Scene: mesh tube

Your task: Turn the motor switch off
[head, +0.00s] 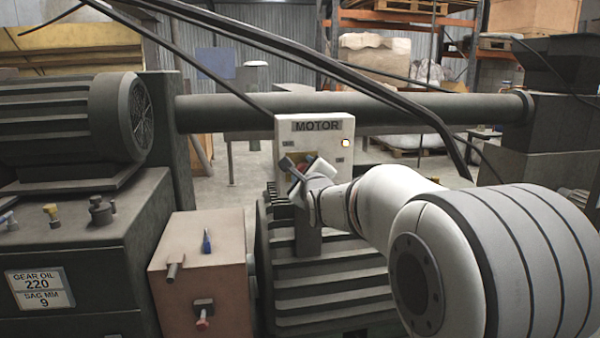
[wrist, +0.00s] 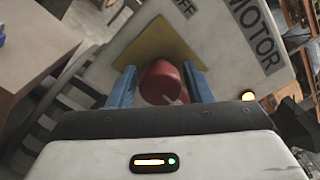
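The white motor switch box (head: 287,137) stands in the middle of the head view, with a black "MOTOR" label. The red switch knob (wrist: 162,80) sits on a yellow plate (wrist: 150,45). My gripper (head: 302,167) is at the front of the box, its blue fingers (wrist: 160,75) spread on either side of the knob. Whether the fingers touch the knob is hard to tell. The arm and fingers hide much of the switch in the head view.
A thick horizontal pipe (head: 440,110) runs behind the box, and dark cables (head: 385,92) cross above it. A large motor (head: 60,115) is at the left. A brown box (head: 190,255) with small handles and a ribbed housing (head: 330,295) stand below.

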